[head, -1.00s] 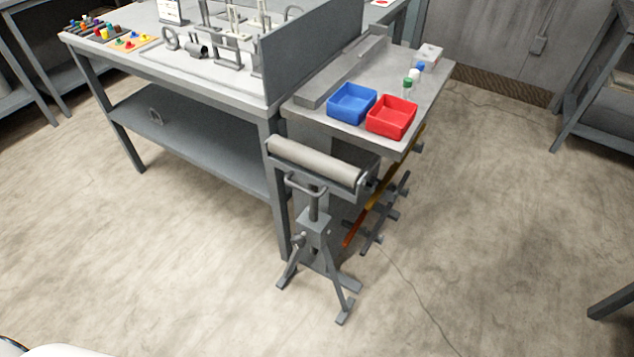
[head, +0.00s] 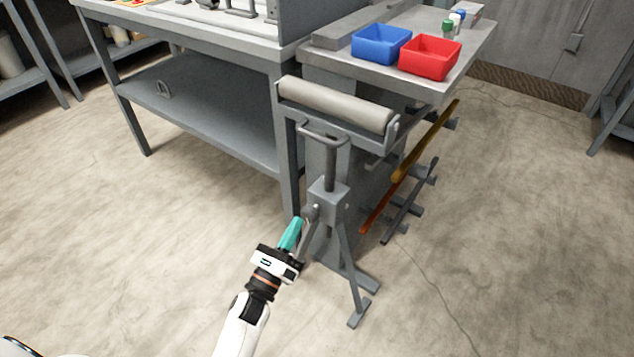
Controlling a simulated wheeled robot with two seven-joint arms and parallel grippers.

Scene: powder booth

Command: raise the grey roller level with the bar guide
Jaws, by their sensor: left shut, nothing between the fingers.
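The grey roller (head: 336,103) lies across the top of a grey tripod stand (head: 329,200), in front of the side table's near end. A handle loop (head: 322,133) sits just below the roller, and a clamp knob (head: 311,212) sticks out at the left of the stand's collar. A long grey raised bar (head: 352,27) on the side table may be the bar guide; I cannot tell the height difference from here. My left gripper (head: 297,222), with teal fingers, is shut and empty close beside the knob; I cannot tell whether it touches. My right gripper is out of view.
A blue bin (head: 381,45) and a red bin (head: 430,58) stand on the side table behind the roller. Orange and yellow bars (head: 405,170) rest on a rack right of the stand. A workbench (head: 200,45) stands at the left. The floor in front is clear.

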